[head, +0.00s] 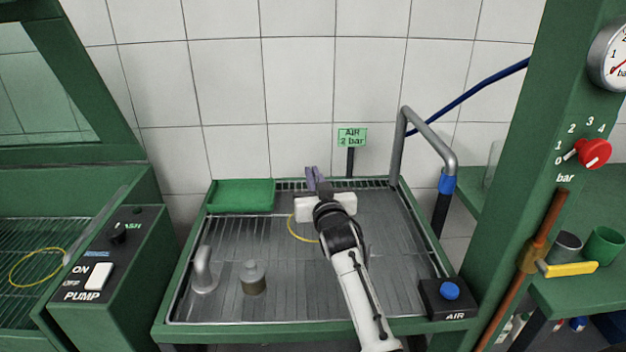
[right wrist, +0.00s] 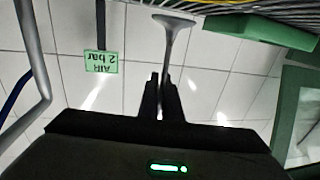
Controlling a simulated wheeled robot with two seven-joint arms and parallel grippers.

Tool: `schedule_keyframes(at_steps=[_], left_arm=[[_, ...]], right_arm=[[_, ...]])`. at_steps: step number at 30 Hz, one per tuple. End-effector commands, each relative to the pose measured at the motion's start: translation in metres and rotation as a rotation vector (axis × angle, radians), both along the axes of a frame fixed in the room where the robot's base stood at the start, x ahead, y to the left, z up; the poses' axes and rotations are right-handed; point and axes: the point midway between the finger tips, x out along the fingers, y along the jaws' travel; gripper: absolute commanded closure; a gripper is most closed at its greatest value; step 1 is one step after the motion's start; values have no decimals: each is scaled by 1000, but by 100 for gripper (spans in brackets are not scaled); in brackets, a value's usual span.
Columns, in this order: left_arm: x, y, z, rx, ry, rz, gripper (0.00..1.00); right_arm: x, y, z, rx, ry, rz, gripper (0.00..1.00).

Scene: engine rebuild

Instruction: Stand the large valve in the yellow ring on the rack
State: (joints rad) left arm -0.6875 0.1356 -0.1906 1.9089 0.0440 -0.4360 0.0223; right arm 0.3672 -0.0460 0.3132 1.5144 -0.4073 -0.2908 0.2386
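My right gripper (head: 313,180) reaches over the metal rack (head: 372,285) from the front. In the right wrist view the gripper (right wrist: 160,82) is shut on the stem of the large valve (right wrist: 175,38), a grey metal valve with a flared head. That view is upside down, so the head points down toward the rack. I cannot tell whether it touches the rack. The yellow ring (head: 294,232) lies on the rack, partly hidden by my right arm; a yellow edge shows near the valve head in the wrist view. The valve is hidden in the head view. My left gripper is not in view.
A green tray (head: 241,195) sits at the rack's back left. A bent pipe (head: 432,148) rises on the right. Another yellow loop (head: 38,250) lies in the left basin.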

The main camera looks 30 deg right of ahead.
Motion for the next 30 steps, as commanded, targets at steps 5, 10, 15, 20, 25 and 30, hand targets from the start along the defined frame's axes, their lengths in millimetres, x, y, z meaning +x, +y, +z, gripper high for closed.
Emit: schedule_keyframes(at_steps=[5, 10, 15, 20, 25, 30], left_arm=[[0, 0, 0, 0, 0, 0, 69], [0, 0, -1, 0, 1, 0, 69], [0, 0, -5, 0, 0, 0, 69], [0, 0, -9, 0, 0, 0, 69], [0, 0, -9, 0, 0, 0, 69], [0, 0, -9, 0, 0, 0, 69]], right_arm=[[0, 1, -5, 0, -3, 1, 100], [0, 0, -6, 0, -3, 1, 100], [0, 0, -12, 0, -2, 1, 100], [0, 0, -17, 0, -2, 1, 100], [0, 0, -18, 1, -1, 1, 94], [0, 0, -19, 1, 1, 1, 76]])
